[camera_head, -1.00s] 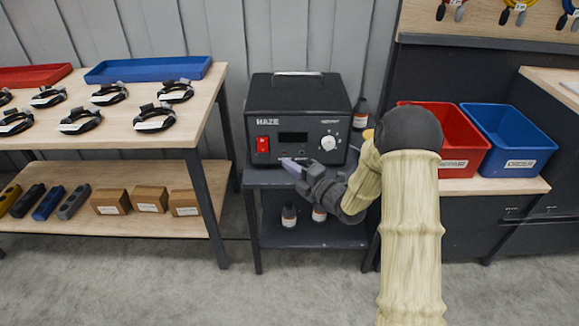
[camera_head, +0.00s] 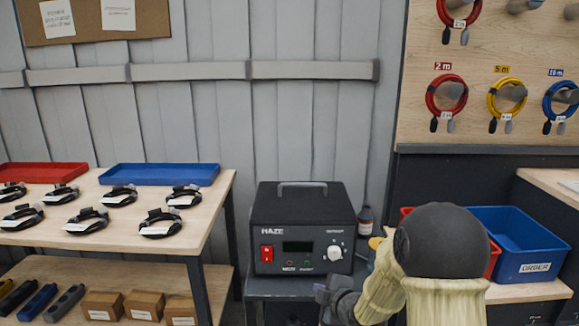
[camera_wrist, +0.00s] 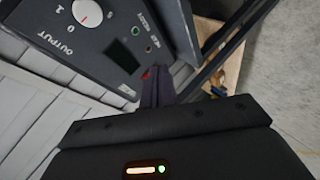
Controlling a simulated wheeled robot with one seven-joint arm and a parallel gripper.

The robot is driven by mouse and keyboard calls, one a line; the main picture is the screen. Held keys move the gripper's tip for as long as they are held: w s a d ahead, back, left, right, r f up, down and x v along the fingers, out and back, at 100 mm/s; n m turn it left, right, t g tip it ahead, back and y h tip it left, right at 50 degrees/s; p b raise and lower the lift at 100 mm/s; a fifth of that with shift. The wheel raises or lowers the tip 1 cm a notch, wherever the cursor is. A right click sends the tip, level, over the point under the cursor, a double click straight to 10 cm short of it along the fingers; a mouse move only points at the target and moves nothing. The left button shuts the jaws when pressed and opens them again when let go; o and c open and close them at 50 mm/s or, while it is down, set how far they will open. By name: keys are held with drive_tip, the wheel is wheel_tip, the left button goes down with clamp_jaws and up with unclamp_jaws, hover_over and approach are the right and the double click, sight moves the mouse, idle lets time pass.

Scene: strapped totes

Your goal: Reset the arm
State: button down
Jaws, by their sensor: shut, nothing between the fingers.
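My gripper (camera_head: 324,294) is in front of the black HAZE machine (camera_head: 300,215), just below its front panel and right of its middle. In the wrist view my gripper's fingers (camera_wrist: 156,88) are together with nothing between them, pointing toward the machine's panel (camera_wrist: 100,45). The panel carries a red switch (camera_head: 267,254), a dark display (camera_head: 297,246) and a white OUTPUT knob (camera_head: 334,252). My arm reaches up from the lower right, bent at the elbow, and covers part of the red bin.
The machine stands on a dark stand (camera_head: 262,289). At left, a wooden bench (camera_head: 170,242) holds coiled cables, a red tray (camera_head: 40,174) and a blue tray (camera_head: 160,174). At right are a red bin (camera_head: 493,262) and a blue ORDER bin (camera_head: 515,240). A small bottle (camera_head: 365,221) stands beside the machine.

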drive_tip(key=s+d+m+g+h, duration=0.3)
drive_tip(key=s+d+m+g, duration=0.15)
drive_tip(key=s+m, duration=0.65)
drive_tip(key=s+d+m+g+h, duration=0.25)
drive_tip(key=s+m+g, duration=0.35)
drive_tip(key=s, duration=0.8)
wheel_tip(320, 180, up, 31)
drive_tip(key=t+p, duration=0.1)
drive_tip(key=p, duration=3)
drive_tip(key=shift+m, duration=0.3)
drive_tip(key=shift+t, duration=0.25)
drive_tip(key=shift+w+d, duration=0.1)
